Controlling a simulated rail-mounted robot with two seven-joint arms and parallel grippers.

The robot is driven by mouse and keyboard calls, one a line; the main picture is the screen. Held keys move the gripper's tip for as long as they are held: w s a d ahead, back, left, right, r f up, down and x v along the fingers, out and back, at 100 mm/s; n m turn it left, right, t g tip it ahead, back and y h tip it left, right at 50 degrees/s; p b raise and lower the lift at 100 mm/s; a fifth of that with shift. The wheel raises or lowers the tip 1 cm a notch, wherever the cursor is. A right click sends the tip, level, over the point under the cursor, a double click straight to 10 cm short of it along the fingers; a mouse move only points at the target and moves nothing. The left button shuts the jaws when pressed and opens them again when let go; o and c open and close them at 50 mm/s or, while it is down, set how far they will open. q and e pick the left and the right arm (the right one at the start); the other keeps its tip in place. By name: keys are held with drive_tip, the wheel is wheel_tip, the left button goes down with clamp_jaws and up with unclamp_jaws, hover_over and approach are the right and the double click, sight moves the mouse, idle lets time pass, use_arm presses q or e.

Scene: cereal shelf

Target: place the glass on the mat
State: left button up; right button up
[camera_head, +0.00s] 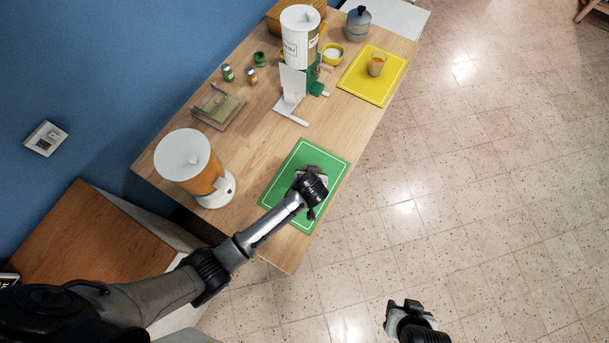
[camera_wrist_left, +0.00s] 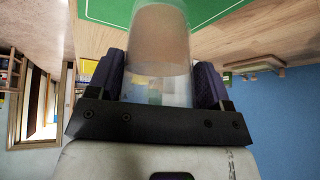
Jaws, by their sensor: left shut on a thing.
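My left gripper (camera_head: 310,180) is over the green mat (camera_head: 282,187) at the table's near end. It is shut on a clear glass (camera_wrist_left: 160,45), which shows between its fingers in the left wrist view. The green mat (camera_wrist_left: 108,10) is behind the glass there. In the head view my gripper mostly hides the glass, and I cannot tell whether its base touches the mat. My right gripper (camera_head: 402,306) is away from the table, over the floor, and looks open and empty.
A yellow mat (camera_head: 359,89) holds a glass of orange drink (camera_head: 377,64). An orange dispenser (camera_head: 190,165) stands left of the green mat. A white cereal dispenser (camera_head: 300,45), small jars (camera_head: 228,72) and a tray (camera_head: 218,107) stand farther back. Bare wood lies between the mats.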

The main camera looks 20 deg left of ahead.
use_arm(q)
drive_tip(key=shift+w+a+f, duration=0.35)
drive_tip(key=shift+a+f, duration=0.05)
drive_tip(key=shift+a, duration=0.25)
drive_tip(key=shift+w+a+f, duration=0.3)
drive_tip(key=shift+a+f, duration=0.05)
drive_tip(key=shift+a, duration=0.25)
drive_tip(key=shift+f+b, duration=0.35)
drive_tip(key=shift+f, duration=1.7)
drive_tip(key=shift+f, duration=0.1)
drive_tip(key=shift+f, duration=0.1)
drive_tip(key=o, duration=0.8)
drive_tip(key=shift+s, duration=0.1)
drive_tip(key=o, duration=0.4)
